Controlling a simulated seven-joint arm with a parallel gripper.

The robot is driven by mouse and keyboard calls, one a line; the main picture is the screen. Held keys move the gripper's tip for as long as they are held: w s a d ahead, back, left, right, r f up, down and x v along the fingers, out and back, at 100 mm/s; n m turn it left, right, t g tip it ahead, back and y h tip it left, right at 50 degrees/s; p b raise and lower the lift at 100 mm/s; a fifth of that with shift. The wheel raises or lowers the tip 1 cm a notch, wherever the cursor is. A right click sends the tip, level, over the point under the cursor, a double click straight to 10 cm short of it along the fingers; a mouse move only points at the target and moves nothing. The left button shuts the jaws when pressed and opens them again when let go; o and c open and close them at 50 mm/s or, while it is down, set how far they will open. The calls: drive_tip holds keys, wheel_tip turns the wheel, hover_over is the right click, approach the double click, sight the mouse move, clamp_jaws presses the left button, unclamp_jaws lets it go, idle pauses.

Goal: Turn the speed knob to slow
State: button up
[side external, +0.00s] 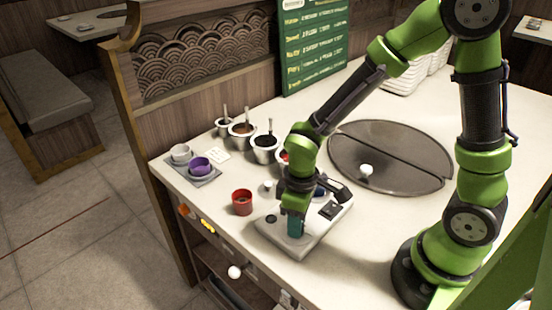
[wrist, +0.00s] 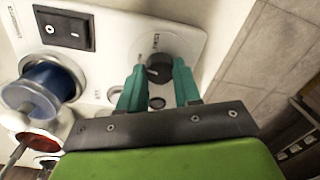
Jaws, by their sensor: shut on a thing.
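The speed knob (wrist: 158,74) is a dark round dial with a light pointer line on a pale plate of the white machine (wrist: 120,28). In the wrist view, my gripper (wrist: 160,68) has its two teal fingers on either side of the knob, shut on it. In the side view, my gripper (side external: 296,225) reaches down to the near end of the machine (side external: 268,238), and it hides the knob.
A black rocker switch (wrist: 65,28) and a blue cylinder (wrist: 45,88) are beside the knob. A red cup (side external: 242,202) stands left of the machine. Several sauce pots (side external: 265,150) and a tray with a purple cup (side external: 200,166) are further back. A round dark plate (side external: 390,150) lies behind.

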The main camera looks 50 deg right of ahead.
drive_tip(key=shift+n, duration=1)
drive_tip(key=o, duration=1.1)
drive_tip(key=shift+c, duration=0.2)
drive_tip(key=shift+r, duration=0.1)
wheel_tip(320, 180, up, 17)
drive_tip(key=shift+w+d, duration=0.2)
drive_tip(key=shift+d, duration=0.05)
